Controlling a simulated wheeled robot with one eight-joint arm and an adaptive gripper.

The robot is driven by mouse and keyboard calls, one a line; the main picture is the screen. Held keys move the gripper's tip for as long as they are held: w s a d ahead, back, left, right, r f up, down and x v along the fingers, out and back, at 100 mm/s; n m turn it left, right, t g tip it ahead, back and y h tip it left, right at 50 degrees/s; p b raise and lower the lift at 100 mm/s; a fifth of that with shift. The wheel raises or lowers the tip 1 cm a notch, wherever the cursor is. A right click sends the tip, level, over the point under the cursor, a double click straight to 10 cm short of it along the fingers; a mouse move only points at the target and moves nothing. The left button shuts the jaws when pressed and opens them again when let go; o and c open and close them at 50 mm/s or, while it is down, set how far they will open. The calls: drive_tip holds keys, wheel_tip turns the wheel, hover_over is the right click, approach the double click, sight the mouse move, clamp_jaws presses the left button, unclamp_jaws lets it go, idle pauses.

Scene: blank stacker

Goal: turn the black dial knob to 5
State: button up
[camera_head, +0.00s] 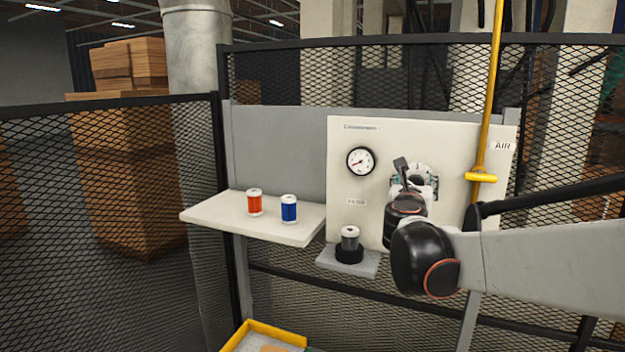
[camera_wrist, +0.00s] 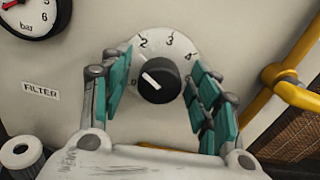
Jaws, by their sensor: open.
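The black dial knob (camera_wrist: 158,80) sits on a round white dial plate on the panel. Its white mark points to the upper left. The numbers 2, 3 and 4 show along the plate's top; the 5 is not visible. My gripper (camera_wrist: 161,92) is open, its teal-padded fingers on the left and right of the knob, with visible gaps. In the head view my gripper (camera_head: 414,184) is in front of the dial plate (camera_head: 420,169) and hides the knob and most of the plate.
A gauge (camera_head: 360,161) is left of the dial on the white panel (camera_head: 343,215). A yellow pipe (camera_head: 487,110) runs down at right. A filter (camera_head: 350,238) stands on a small ledge below. Orange (camera_head: 255,204) and blue (camera_head: 289,210) canisters stand on a shelf (camera_head: 215,215).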

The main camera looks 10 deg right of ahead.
drive_tip(key=shift+c, duration=0.6)
drive_tip(key=c, duration=0.9)
drive_tip(key=shift+m, duration=0.3)
drive_tip(key=shift+c, duration=0.2)
drive_tip(key=m+b, duration=0.3)
drive_tip(key=m, duration=0.5)
drive_tip(key=m+b, duration=0.2)
drive_tip(key=m, duration=0.6)
drive_tip(key=m+b, duration=0.3)
drive_tip(key=m, duration=0.6)
drive_tip(key=shift+s+f+b, duration=0.2)
drive_tip(key=shift+f+b, duration=0.05)
drive_tip(key=shift+b, duration=0.05)
drive_tip(key=shift+m+b, duration=0.3)
drive_tip(key=shift+m, duration=1.7)
